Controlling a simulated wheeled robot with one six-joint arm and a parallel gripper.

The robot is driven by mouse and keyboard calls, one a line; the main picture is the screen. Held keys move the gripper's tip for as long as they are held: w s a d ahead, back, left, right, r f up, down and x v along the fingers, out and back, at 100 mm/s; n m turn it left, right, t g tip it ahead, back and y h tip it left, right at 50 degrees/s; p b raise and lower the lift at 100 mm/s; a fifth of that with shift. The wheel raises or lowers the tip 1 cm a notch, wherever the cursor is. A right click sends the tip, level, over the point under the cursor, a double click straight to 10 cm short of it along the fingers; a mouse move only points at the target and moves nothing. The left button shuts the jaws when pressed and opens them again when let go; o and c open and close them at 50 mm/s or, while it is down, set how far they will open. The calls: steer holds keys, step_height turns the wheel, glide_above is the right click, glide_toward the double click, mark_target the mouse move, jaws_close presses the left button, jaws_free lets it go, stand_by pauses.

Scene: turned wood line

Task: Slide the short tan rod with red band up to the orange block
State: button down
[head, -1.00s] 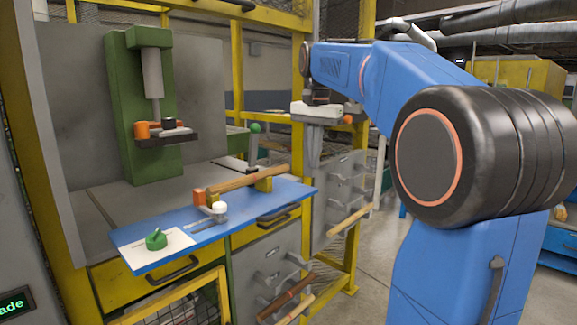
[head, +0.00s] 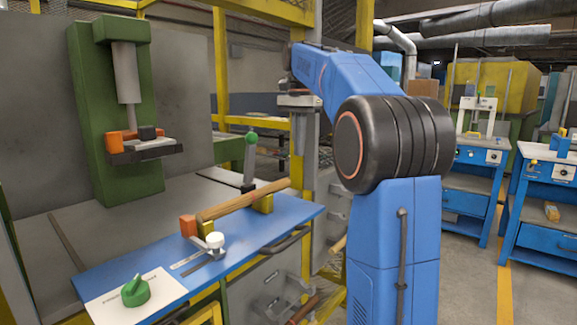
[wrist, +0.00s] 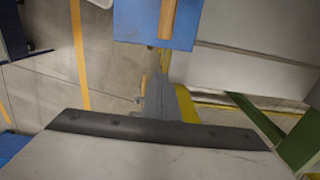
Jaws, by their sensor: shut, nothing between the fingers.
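A tan-brown rod (head: 243,201) lies across two yellow supports (head: 265,203) on a blue board (head: 290,222). I cannot make out a red band on it. The orange block (head: 188,226) stands at the rod's left end; I cannot tell whether they touch. My gripper (head: 298,152) hangs fingers down beyond the rod's right end, apart from it. It is shut and empty. In the wrist view, the rod (wrist: 167,18) and blue board (wrist: 135,22) show at the top, ahead of the grey fingers.
A white-knobbed clamp (head: 214,242) sits beside the orange block. A green-knobbed lever (head: 250,160) stands behind the rod. A green knob (head: 135,291) sits on a white plate at the board's left. A green press (head: 110,120) stands behind.

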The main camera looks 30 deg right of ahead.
mark_target(286, 178)
steer(key=shift+s+a+f, duration=0.25)
steer(key=shift+a+f, duration=0.4)
steer(key=shift+f, duration=0.95)
steer(key=shift+s+a+f, duration=0.25)
steer(key=shift+a+f, duration=0.35)
steer(key=shift+f, duration=1)
steer(key=shift+s+a+f, duration=0.25)
steer(key=shift+a+f, duration=0.4)
steer(key=shift+f, duration=0.95)
steer(key=shift+a, duration=0.1)
steer(key=shift+s+a, duration=0.35)
steer(key=shift+a, duration=0.45)
